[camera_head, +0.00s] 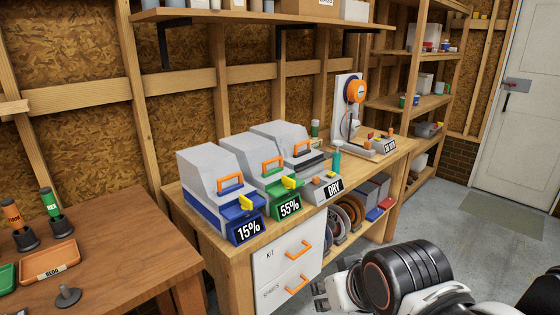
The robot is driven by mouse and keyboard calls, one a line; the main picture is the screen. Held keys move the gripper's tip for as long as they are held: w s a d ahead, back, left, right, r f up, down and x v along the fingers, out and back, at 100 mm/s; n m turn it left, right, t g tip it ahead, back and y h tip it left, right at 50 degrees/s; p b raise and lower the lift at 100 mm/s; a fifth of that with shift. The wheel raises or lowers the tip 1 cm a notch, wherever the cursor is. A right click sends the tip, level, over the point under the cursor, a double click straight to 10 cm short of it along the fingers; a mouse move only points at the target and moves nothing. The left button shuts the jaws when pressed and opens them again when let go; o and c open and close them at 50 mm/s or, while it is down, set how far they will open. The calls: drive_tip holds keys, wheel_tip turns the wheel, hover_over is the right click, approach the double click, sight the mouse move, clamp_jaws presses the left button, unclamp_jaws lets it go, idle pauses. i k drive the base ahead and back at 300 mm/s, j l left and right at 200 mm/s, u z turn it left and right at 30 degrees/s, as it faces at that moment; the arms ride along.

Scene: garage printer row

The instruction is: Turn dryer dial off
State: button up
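Three grey boxes stand in a row on the wooden bench. The nearest has a blue base and a "15%" label (249,231); the middle one has a green base and a "55%" label (289,207). The third box (283,137), with an orange handle, stands behind a small grey panel labelled "DRY" (335,188). Small coloured parts sit on this panel; which one is the dial, and its setting, is too small to tell. My gripper (321,292) is low at the bottom, in front of the drawers and apart from the panel. Its fingers are small and partly cut off.
Under the bench are drawers with orange handles (298,250) and a shelf of spools (347,211). An orange-disc machine (356,90) stands at the bench's far end. A brown table (110,250) is at left.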

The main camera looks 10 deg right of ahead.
sight(316, 180)
drive_tip(key=i+l+u, duration=0.1)
drive_tip(key=i+l, duration=0.15)
drive_tip(key=i+l+u, duration=0.1)
drive_tip(key=l, duration=0.35)
drive_tip(key=i+l, duration=0.3)
drive_tip(key=i+l+u, duration=0.15)
drive_tip(key=l, duration=0.3)
drive_tip(key=i+l+u, duration=0.1)
drive_tip(key=i+l, duration=0.15)
drive_tip(key=l, duration=0.15)
